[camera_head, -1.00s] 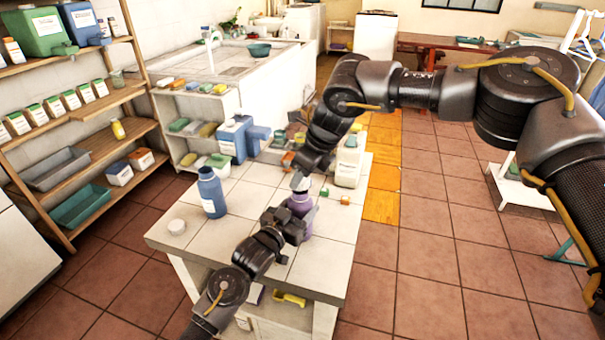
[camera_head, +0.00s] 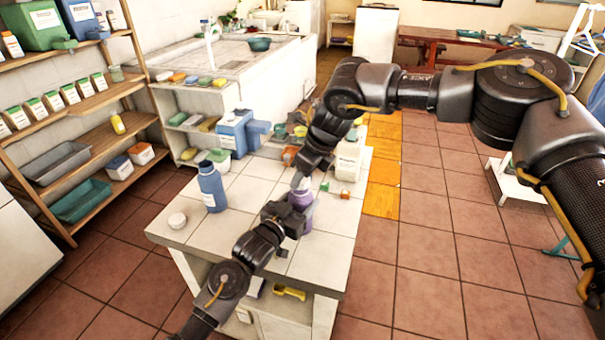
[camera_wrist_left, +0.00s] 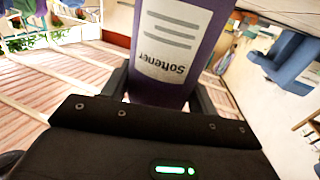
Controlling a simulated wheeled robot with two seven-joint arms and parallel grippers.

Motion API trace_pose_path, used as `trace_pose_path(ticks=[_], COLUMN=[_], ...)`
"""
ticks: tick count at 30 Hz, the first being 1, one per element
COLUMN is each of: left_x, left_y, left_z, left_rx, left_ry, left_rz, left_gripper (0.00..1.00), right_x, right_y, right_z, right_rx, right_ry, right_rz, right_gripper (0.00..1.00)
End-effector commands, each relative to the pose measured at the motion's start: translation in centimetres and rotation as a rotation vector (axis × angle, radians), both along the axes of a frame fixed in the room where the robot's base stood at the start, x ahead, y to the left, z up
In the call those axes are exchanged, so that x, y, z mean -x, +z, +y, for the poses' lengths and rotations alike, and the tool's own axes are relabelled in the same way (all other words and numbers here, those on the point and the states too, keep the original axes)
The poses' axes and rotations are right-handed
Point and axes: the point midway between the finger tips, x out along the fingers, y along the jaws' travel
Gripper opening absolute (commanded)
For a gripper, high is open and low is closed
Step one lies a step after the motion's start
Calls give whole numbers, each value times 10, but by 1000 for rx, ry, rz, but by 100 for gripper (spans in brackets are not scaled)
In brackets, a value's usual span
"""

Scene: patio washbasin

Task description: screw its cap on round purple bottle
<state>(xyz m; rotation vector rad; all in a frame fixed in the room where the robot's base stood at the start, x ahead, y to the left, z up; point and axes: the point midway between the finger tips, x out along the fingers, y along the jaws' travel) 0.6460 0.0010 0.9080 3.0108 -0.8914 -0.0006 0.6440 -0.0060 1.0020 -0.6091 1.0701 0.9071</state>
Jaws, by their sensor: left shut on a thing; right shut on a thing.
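The round purple bottle (camera_head: 303,198) stands upright at the right part of the tiled table, partly hidden by my grippers. My left gripper (camera_head: 297,217) is shut around its body from the near left side. In the left wrist view the bottle (camera_wrist_left: 178,55) shows a white "Softener" label between the two fingers (camera_wrist_left: 163,95). My right gripper (camera_head: 301,178) points down from above, shut on the pale cap (camera_head: 298,182) directly over the bottle's top. The cap is mostly hidden, and I cannot tell whether it touches the neck.
A blue bottle (camera_head: 211,188) and a round white lid-like piece (camera_head: 177,220) stand at the table's left. A blue container (camera_head: 234,132) and small items crowd the back. The table's front is clear.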

Motion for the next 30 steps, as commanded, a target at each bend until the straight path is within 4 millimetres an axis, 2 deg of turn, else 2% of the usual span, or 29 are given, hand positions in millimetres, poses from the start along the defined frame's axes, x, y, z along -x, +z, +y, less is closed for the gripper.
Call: trace_pose_path(ticks=[17, 18, 21, 25, 30], left_x=[0, 0, 0, 0, 0], left_y=[-1, -1, -1, -1, -1], left_z=[0, 0, 0, 0, 0], left_rx=[-1, -1, -1, -1, -1], left_ry=[0, 0, 0, 0, 0], left_rz=[1, 1, 1, 1, 1], left_gripper=[18, 0, 0, 0, 0], right_x=[0, 0, 0, 3, 4], right_y=[-11, -12, -12, -12, -12], right_z=[0, 0, 1, 3, 7], right_rx=[0, 0, 1, 2, 3], right_ry=[0, 0, -27, -220, -659], right_rz=[0, 0, 2, 4, 0], right_gripper=[21, 21, 21, 21, 21])
